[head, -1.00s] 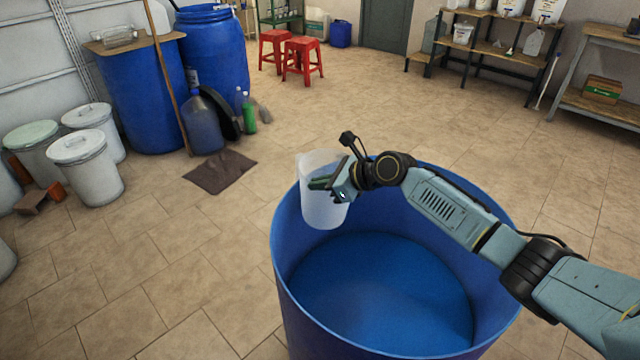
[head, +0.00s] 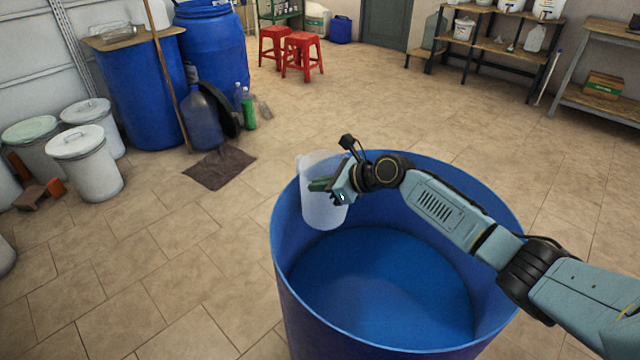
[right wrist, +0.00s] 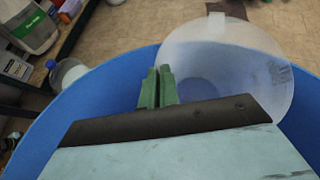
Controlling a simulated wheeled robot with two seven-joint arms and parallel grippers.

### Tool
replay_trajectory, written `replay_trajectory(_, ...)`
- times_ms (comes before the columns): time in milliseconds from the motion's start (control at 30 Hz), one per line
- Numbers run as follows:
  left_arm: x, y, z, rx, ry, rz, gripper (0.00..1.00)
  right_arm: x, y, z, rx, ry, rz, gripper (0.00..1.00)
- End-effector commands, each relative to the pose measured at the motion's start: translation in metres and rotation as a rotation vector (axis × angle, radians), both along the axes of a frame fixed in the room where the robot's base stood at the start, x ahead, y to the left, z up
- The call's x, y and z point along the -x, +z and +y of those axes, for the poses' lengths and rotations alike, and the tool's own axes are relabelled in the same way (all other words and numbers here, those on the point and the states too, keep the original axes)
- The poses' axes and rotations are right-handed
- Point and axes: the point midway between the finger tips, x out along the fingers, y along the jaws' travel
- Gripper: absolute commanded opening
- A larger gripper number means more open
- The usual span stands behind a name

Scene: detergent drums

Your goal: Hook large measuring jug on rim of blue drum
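The large measuring jug (head: 322,212) is translucent white and stands nearly upright at the far left rim of the blue drum (head: 300,285). Its lower part shows against the drum's inner wall. In the right wrist view the jug (right wrist: 225,60) shows its round mouth, with a tab reaching out past the drum's rim (right wrist: 110,85). Whether the tab touches the rim I cannot tell. My right gripper (head: 322,185) is at the jug's side, its green fingers (right wrist: 157,88) close together; it appears shut on the jug, though the grasped part is hidden. My left gripper is not in view.
Blue liquid (head: 385,290) lies in the drum. White lidded bins (head: 85,165), other blue drums (head: 140,95) and a large blue bottle (head: 201,122) stand at the left. Red stools (head: 302,55) and shelves (head: 490,45) are at the back.

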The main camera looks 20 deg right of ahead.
Motion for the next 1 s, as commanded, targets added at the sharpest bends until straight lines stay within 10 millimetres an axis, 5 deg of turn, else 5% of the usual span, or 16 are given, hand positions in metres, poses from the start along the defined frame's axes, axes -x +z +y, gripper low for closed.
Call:
replay_trajectory(167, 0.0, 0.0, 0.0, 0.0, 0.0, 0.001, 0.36, 0.0, 0.001, 0.0, 0.0, 0.0, -0.002, 0.0)
replay_trajectory(400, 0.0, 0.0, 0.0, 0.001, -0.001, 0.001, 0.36, 0.0, 0.001, 0.0, 0.0, 0.001, -0.001, 0.28)
replay_trajectory(767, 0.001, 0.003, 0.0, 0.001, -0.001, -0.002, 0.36, 0.005, 0.004, -0.004, 0.001, 0.0, 0.001, 0.28)
replay_trajectory(1000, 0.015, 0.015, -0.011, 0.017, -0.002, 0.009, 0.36, 0.034, 0.028, -0.03, 0.002, 0.0, 0.002, 0.28)
